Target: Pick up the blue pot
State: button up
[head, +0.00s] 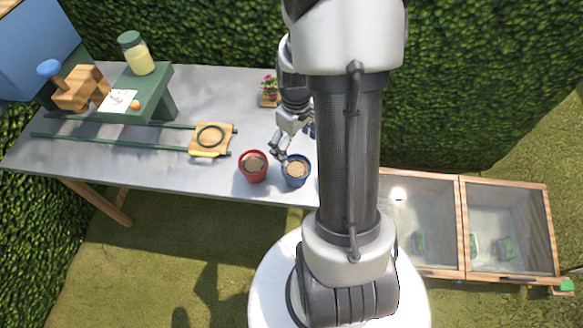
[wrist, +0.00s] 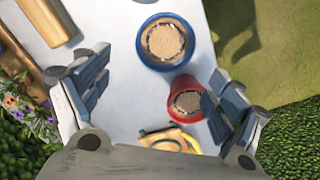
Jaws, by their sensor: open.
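The blue pot (head: 296,181) stands upright near the front edge of the grey table, filled with brown soil. It also shows in the wrist view (wrist: 150,63), at the top, ahead of the fingertips. A red pot (head: 253,175) with soil stands close to its left; in the wrist view it (wrist: 186,88) is below the blue pot, near the right finger. My gripper (head: 281,147) is just behind and above the blue pot. In the wrist view my gripper (wrist: 157,67) is open with its fingers spread wide, and nothing is held between them.
A wooden board (head: 203,133) with a dark ring and yellow-handled tool lies left of the pots. A flower planter (head: 269,92) stands at the back. A green stand (head: 155,92) holds a jar (head: 136,54). Glass-topped frames (head: 463,225) are at right. Hedges border the table.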

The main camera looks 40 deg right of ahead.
jog(key=b, duration=0.3)
send_over(294, 173)
jog(key=f, duration=0.8)
jog(key=shift+w+d+f, duration=0.15)
jog(key=shift+d, duration=0.1)
jog(key=f, duration=0.1)
jog(key=f+b, duration=0.1)
jog(key=f, duration=0.1)
jog(key=f+b, duration=0.1)
jog(key=f, duration=0.1)
jog(key=shift+a+f, duration=0.15)
jog(key=shift+a, duration=0.1)
jog(key=shift+s, duration=0.2)
jog(key=shift+c, duration=0.4)
jog(key=c, duration=1.1)
jog(key=shift+c, duration=0.3)
